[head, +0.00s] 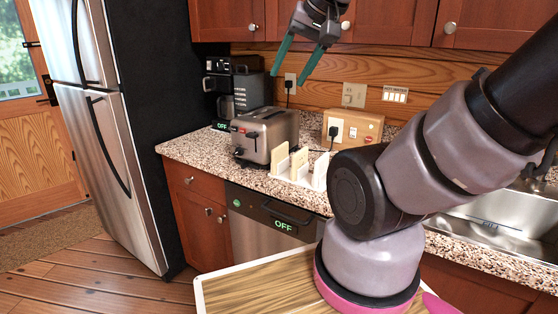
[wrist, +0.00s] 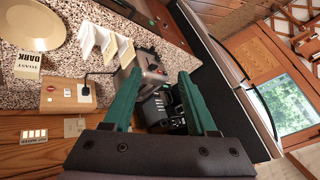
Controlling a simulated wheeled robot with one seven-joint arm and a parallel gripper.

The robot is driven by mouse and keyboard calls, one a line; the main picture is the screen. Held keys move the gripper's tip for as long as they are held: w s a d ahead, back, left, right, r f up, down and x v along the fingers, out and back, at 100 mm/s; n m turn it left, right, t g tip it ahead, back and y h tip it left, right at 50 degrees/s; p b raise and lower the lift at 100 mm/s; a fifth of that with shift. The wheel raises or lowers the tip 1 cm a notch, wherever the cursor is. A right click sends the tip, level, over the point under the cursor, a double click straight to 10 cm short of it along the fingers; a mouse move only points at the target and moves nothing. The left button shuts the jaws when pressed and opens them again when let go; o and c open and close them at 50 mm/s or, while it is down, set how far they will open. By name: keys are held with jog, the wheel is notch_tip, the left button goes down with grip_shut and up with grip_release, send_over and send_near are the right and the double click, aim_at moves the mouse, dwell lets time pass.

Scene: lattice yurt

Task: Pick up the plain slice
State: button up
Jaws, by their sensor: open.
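Two pale tan bread slices, a left one (head: 280,159) and a right one (head: 300,161), stand upright in a white rack (head: 290,178) on the counter. I cannot tell which slice is the plain one. In the wrist view, the slices (wrist: 125,50) and rack (wrist: 89,40) are at upper left, beyond the left finger. My gripper (head: 289,79) has green fingers, spread apart and empty, and is high above the counter near the wall cabinets. Its fingers also show in the wrist view (wrist: 158,72). My arm covers the counter right of the rack.
A toaster (head: 265,135) stands left of the rack, a coffee maker (head: 233,88) beyond it. Behind the rack is a wooden box (head: 353,129) with a plugged-in cord. The wrist view shows a beige plate (wrist: 36,24) and a "TOAST: DARK" card (wrist: 27,65). Cabinets (head: 390,20) hang overhead.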

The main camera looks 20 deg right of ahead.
jog(key=shift+c, duration=0.3)
jog(key=w+a+f+m+t, duration=0.1)
jog(key=w+a+f, duration=0.15)
jog(key=w, duration=0.55)
jog(key=w+a+f+m, duration=0.1)
jog(key=w+f+m, duration=0.15)
jog(key=w, duration=0.55)
jog(key=w+a+f+t, duration=0.15)
jog(key=w+f, duration=0.25)
jog(key=w, duration=0.4)
jog(key=m+g+h, duration=0.2)
jog(key=m+h, duration=0.1)
jog(key=h, duration=0.9)
send_near(272, 150)
jog(key=a+f+x, duration=0.1)
jog(key=x, duration=1)
jog(key=shift+d+r, duration=0.2)
jog(key=shift+r, duration=0.15)
jog(key=x, duration=0.5)
jog(key=shift+s+d+r, duration=0.2)
jog(key=shift+d, duration=0.1)
